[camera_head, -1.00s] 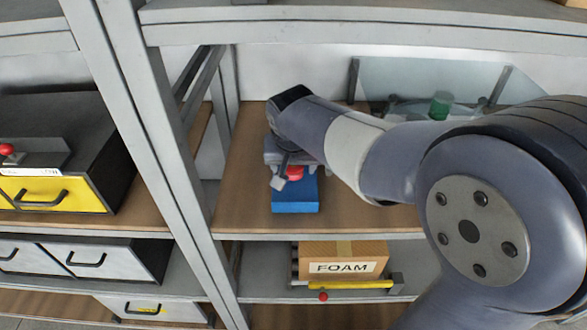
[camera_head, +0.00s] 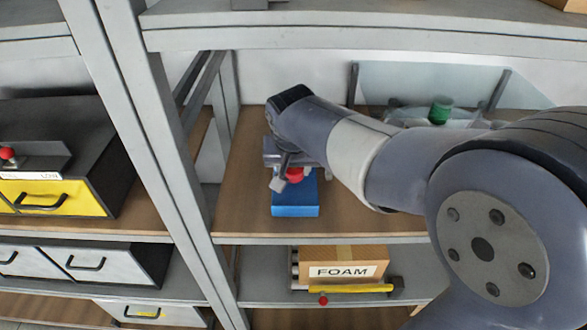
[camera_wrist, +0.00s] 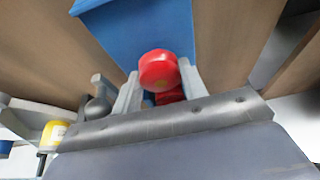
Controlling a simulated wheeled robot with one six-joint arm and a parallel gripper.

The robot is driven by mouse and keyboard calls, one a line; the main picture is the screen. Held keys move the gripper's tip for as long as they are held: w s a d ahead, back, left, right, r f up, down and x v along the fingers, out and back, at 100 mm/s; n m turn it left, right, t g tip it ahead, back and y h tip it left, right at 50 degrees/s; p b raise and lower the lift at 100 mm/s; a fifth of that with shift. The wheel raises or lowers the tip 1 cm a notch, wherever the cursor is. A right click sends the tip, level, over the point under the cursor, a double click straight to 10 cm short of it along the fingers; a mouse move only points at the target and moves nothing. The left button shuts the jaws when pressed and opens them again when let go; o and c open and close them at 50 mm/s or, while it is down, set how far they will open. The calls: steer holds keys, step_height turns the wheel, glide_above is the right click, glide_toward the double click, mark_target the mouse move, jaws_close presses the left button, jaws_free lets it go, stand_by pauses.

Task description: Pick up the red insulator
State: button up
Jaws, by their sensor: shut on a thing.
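The red insulator (camera_wrist: 158,72) is a rounded red piece between the two fingers of my gripper (camera_wrist: 157,88) in the wrist view. In the head view the red insulator (camera_head: 294,174) shows just above the near part of a blue block (camera_head: 295,211). My gripper (camera_head: 284,178) is shut on it, with the fingers on either side. The blue block (camera_wrist: 140,30) lies beyond the insulator in the wrist view. I cannot tell whether the insulator still touches the block.
The block stands on a brown shelf board (camera_head: 245,205) between a grey upright (camera_head: 165,140) and my arm. A glass-like panel and a green cylinder (camera_head: 440,108) are at the back right. A FOAM box (camera_head: 342,262) sits on the shelf below. A drawer unit (camera_head: 60,150) is at the left.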

mark_target(293, 171)
steer(key=r, duration=0.6)
steer(key=shift+s+r+p, duration=0.1)
steer(key=shift+s+p, duration=0.25)
steer(key=s+b, duration=0.1)
steer(key=s, duration=1.8)
steer(key=shift+a, duration=0.3)
